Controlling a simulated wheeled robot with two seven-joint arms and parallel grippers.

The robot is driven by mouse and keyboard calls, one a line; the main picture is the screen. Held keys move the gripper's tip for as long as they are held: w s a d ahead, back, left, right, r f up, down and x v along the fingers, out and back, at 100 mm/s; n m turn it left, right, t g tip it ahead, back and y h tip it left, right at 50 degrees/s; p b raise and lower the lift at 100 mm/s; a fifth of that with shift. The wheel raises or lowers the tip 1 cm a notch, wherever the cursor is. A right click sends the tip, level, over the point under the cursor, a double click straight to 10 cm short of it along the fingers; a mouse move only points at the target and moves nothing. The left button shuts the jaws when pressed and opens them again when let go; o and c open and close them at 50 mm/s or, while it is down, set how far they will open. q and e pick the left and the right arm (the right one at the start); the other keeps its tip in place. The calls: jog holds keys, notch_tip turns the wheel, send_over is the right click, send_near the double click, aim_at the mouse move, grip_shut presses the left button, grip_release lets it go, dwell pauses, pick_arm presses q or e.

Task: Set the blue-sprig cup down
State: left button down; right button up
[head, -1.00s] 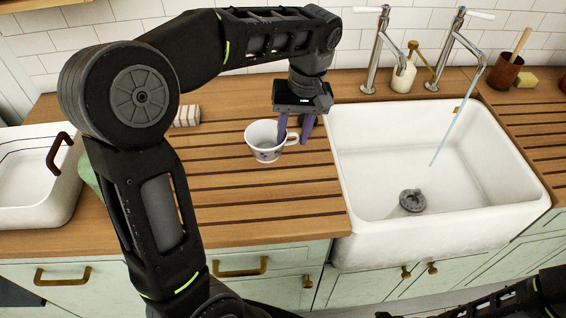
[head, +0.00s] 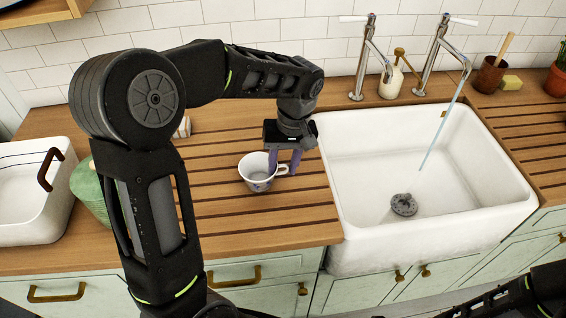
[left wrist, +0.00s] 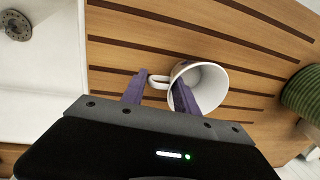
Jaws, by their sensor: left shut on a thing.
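The blue-sprig cup (head: 255,174) is white with a faint blue mark on its side. It is upright at the slatted wooden drainboard (head: 240,219), left of the sink; I cannot tell whether its base touches the wood. My left gripper (head: 283,168) points down and is shut on the cup at its handle side. In the left wrist view, the purple fingers (left wrist: 158,92) lie either side of the handle, and one finger overlaps the rim of the cup (left wrist: 213,82). My right gripper is out of view.
A white sink (head: 440,222) with running water lies to the right. A white basin (head: 25,210) and a green ribbed object (head: 90,192) stand at the left. Taps, a soap bottle (head: 390,82) and a brown pot (head: 489,76) line the back. Bare drainboard surrounds the cup.

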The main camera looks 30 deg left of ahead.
pick_arm(q)
jog(key=shift+f, duration=0.25)
jog(key=c, duration=0.9)
grip_release()
jog(key=shift+r, duration=0.1)
jog(key=shift+r, duration=0.15)
jog(key=r, duration=0.5)
jog(key=d+r, duration=0.1)
jog(key=r, duration=0.1)
jog(key=shift+w+r+b, duration=0.35)
jog(key=shift+w+r, duration=0.05)
jog(key=r+p, duration=0.1)
jog(key=r, duration=0.1)
jog(key=r+p, duration=0.2)
jog(key=shift+w+d+r, duration=0.1)
jog(key=shift+d, duration=0.1)
